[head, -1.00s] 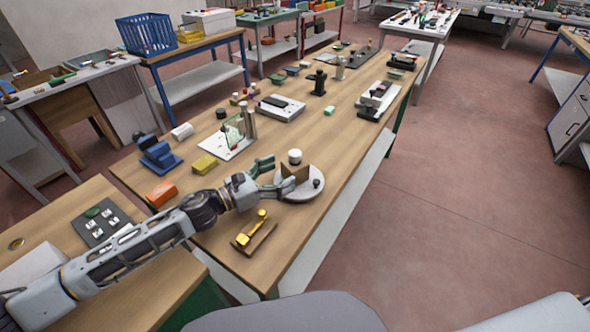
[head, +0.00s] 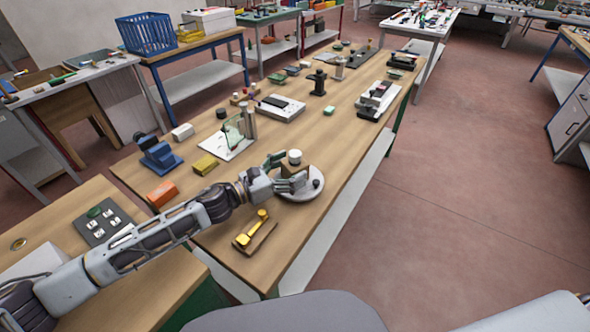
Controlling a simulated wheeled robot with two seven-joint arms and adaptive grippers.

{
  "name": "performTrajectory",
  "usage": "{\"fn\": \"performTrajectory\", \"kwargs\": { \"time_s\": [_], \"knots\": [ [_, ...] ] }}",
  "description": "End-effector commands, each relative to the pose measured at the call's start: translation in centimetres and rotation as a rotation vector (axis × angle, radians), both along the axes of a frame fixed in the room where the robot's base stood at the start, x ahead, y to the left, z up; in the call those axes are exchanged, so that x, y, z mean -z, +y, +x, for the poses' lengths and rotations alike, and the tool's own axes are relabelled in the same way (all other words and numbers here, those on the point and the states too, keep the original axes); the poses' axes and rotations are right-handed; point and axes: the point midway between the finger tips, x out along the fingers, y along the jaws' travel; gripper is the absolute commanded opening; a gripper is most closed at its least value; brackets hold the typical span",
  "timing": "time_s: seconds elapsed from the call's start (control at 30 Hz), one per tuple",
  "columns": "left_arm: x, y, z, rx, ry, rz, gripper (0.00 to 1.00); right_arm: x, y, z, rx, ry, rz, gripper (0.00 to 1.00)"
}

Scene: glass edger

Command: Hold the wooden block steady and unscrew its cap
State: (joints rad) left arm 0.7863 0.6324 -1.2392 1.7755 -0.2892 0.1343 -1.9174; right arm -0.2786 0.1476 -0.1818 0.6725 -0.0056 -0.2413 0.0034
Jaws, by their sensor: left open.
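A brown wooden block (head: 308,171) stands at the round light-grey plate (head: 304,195) near the right edge of the long table; my gripper partly hides it. A white round piece with a dark base (head: 294,157) shows just behind the block. I cannot tell whether it is the cap or whether it touches the block. A small dark knob (head: 316,183) sits on the plate's right side. My left gripper (head: 284,172) is open, its fingers spread at the block's left side. Contact with the block cannot be made out. My right gripper is out of view.
A brown tray with a yellow tool (head: 256,230) lies in front of the plate. An orange box (head: 162,194), a yellow block (head: 205,165) and a blue device (head: 158,155) stand to the left. A white plate with a glass piece (head: 228,147) is behind.

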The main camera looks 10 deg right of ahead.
Motion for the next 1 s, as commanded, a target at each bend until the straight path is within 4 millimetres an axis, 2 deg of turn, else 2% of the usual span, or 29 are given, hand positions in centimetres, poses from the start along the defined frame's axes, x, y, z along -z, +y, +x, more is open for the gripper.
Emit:
{"fn": "performTrajectory", "kwargs": {
  "time_s": [0.3,0.77,1.0],
  "knots": [
    [0.0,-1.6,0.7,-0.001,0.000,0.000,0.80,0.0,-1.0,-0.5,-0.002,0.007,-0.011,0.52],
    [0.0,-1.6,0.7,-0.001,0.000,0.000,0.80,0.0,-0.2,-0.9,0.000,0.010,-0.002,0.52],
    [0.0,-1.6,0.7,-0.001,0.000,0.000,0.52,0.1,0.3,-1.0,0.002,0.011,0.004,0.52]
  ]
}}
